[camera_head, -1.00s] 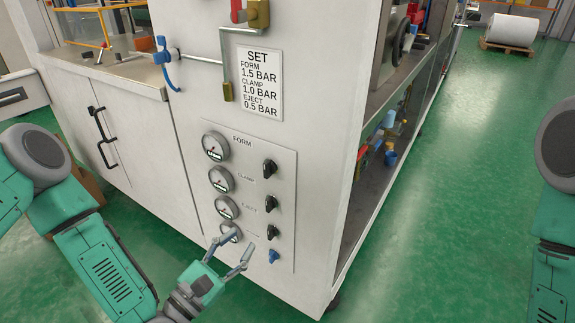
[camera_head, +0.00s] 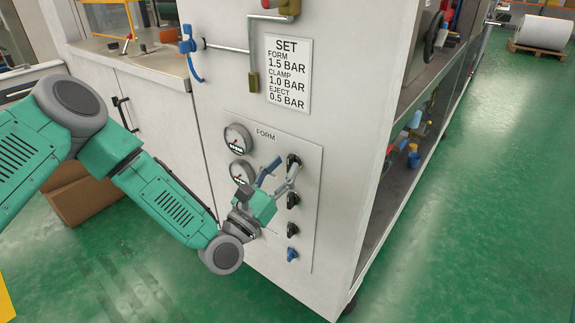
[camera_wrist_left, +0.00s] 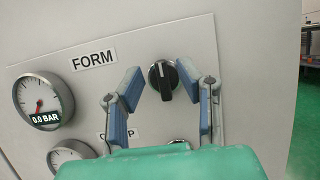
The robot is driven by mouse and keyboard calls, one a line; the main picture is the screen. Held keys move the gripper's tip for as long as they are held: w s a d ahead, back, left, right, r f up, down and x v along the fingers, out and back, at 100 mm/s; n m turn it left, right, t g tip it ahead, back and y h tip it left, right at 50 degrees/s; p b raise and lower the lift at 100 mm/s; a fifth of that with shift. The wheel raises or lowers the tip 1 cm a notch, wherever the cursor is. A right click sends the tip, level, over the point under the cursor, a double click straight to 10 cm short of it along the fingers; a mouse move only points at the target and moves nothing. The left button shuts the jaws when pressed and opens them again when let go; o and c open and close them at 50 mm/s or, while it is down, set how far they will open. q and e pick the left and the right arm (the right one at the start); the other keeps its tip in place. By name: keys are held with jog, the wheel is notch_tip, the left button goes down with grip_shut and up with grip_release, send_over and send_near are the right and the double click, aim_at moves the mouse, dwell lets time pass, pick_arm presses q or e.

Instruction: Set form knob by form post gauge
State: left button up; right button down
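The black form knob (camera_head: 293,160) is at the top of the knob column on the machine's panel; it also shows in the left wrist view (camera_wrist_left: 163,80), with its white mark pointing up. The round form gauge (camera_head: 237,138) is left of it and reads 0.0 BAR in the left wrist view (camera_wrist_left: 38,97). My left gripper (camera_head: 286,164) is at the form knob. Its fingers are apart, one on each side of the knob in the left wrist view (camera_wrist_left: 159,70), with a gap on the left; contact on the right is unclear. My right gripper is out of view.
A sign (camera_head: 288,73) reads FORM 1.5 BAR, CLAMP 1.0 BAR, EJECT 0.5 BAR. Below are two more black knobs (camera_head: 292,200) and a blue knob (camera_head: 292,254).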

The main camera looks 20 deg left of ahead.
pick_arm(q)
jog(key=shift+w+d+r, duration=0.1)
jog(key=shift+w+r, duration=0.15)
jog(key=shift+w, duration=0.35)
jog(key=shift+w+d, duration=0.1)
jog(key=shift+d, duration=0.05)
jog(key=shift+d, duration=0.1)
grip_shut()
jog(key=shift+m, duration=0.4)
